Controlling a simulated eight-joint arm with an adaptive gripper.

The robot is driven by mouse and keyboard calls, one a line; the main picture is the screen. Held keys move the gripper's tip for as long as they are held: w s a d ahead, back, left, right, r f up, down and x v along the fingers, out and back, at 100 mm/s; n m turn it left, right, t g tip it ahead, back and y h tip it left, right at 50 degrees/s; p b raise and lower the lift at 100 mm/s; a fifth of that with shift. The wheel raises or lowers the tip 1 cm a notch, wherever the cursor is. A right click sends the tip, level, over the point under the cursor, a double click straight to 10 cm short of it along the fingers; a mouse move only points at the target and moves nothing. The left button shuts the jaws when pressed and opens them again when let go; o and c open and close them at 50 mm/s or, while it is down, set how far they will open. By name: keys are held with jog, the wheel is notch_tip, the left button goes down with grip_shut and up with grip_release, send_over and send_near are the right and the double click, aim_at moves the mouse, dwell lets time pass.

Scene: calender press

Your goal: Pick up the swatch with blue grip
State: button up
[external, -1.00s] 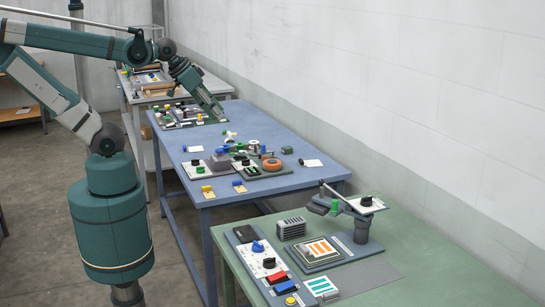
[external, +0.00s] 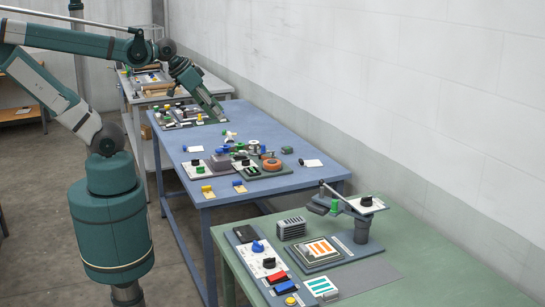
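A small tan piece with a blue grip (external: 239,186) lies at the near edge of the blue table. Beside it on the left is a similar tan piece with a yellow grip (external: 207,191). A white piece with a small blue part (external: 194,149) lies at the table's left edge; I cannot tell which piece is the swatch. My gripper (external: 218,113) points down over the far end of the blue table, well away from these pieces. Its fingers are too small to tell whether they are open.
The blue table (external: 288,185) carries control panels, an orange ring (external: 271,165) and several small parts in its middle. A green table (external: 440,270) in front holds a press (external: 360,220), a panel with knobs and colored swatches. A grey table stands behind. The blue table's near right corner is clear.

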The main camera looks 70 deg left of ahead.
jog(key=shift+a, duration=0.1)
